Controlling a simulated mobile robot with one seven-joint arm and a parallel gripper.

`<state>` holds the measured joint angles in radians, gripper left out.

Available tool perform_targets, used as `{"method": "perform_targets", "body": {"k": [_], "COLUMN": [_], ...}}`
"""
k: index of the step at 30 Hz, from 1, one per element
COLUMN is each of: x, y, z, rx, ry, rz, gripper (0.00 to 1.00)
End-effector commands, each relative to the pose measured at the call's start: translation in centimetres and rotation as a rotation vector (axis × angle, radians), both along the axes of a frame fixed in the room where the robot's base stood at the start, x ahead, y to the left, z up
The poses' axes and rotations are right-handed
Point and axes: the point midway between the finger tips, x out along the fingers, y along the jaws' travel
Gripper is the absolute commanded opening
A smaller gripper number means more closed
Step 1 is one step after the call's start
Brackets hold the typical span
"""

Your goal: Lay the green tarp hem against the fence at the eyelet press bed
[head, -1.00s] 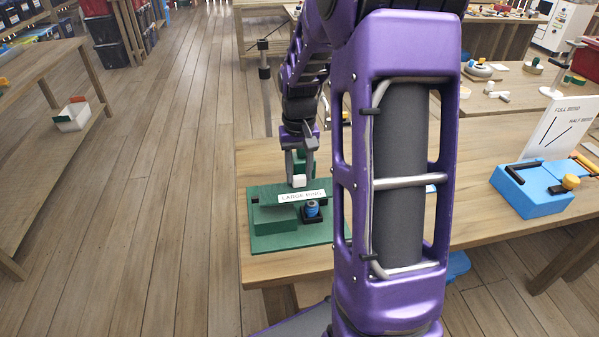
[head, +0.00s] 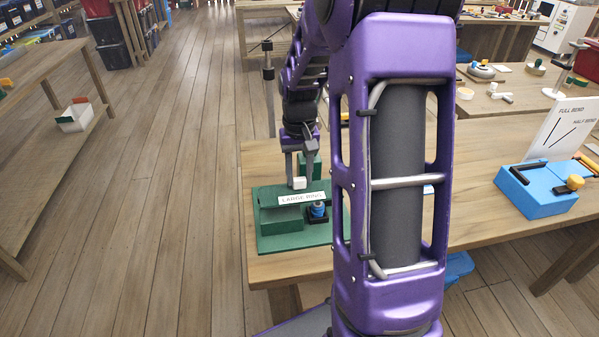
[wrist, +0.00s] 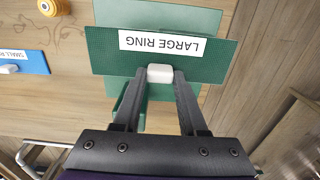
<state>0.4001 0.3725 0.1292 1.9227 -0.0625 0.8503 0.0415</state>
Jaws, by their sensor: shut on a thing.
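My gripper (wrist: 158,75) is shut on a small white block (wrist: 159,73), which also shows in the head view (head: 299,183). The block sits at the edge of a dark green, woven-looking strip, apparently the tarp hem (wrist: 205,68). The strip spans the green press (head: 285,243). A white LARGE RING label (wrist: 175,45) lies over the strip's middle in the wrist view. Paler green parts of the press show on both sides of the strip. I cannot make out the fence, nor whether the hem touches it.
A blue-and-black knob (head: 318,211) stands at the press's front right. A green block (head: 311,166) is behind my fingers. A blue bending fixture (head: 538,192) with a sign stands on the table at right. My arm hides the middle of the table.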

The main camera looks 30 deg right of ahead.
Motion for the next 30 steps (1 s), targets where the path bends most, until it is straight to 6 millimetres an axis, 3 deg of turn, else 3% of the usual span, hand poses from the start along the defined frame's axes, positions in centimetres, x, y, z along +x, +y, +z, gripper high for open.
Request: {"method": "perform_targets", "body": {"k": [15, 30], "x": [0.0, 0.0], "y": [0.0, 0.0], "z": [-5.0, -5.6], "rx": [0.0, 0.0], "ry": [0.001, 0.0], "rz": [-0.001, 0.0], "gripper": [0.0, 0.0]}}
